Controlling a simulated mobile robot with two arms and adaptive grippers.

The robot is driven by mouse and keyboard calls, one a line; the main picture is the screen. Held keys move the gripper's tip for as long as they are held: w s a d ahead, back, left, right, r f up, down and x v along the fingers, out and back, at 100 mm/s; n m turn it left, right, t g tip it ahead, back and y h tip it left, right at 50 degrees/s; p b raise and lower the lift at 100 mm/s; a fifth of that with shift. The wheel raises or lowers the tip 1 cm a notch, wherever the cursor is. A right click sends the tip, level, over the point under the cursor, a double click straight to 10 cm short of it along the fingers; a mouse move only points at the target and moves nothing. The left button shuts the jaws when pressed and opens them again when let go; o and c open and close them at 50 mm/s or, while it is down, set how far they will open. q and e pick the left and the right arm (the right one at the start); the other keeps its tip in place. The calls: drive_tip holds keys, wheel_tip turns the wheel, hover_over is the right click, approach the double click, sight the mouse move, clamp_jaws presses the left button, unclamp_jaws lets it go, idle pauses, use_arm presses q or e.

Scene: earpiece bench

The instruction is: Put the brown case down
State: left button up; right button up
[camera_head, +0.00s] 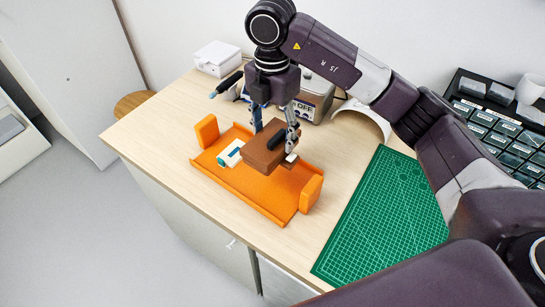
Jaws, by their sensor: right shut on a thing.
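The brown case (262,154) is a box-shaped block over the orange tray (265,192). My right gripper (274,136) points down from above and is shut on the brown case, one finger on each side. A black piece shows at the case's top, near the right finger. I cannot tell whether the case's underside touches the tray or hangs just above it. My left gripper is not in view.
A white and teal item (231,153) lies on the tray, left of the case. Raised orange end blocks stand at both tray ends. A green cutting mat (385,220) lies to the right. A white box (217,56) and a grey device (314,100) stand behind.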

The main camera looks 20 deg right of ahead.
wheel_tip(320, 180, down, 8)
drive_tip(key=shift+s+f+p, duration=0.1)
drive_tip(key=shift+p, duration=0.95)
drive_tip(key=shift+f, duration=0.5)
drive_tip(key=shift+f, duration=0.1)
drive_tip(key=o, duration=2)
drive_tip(key=shift+c, duration=0.2)
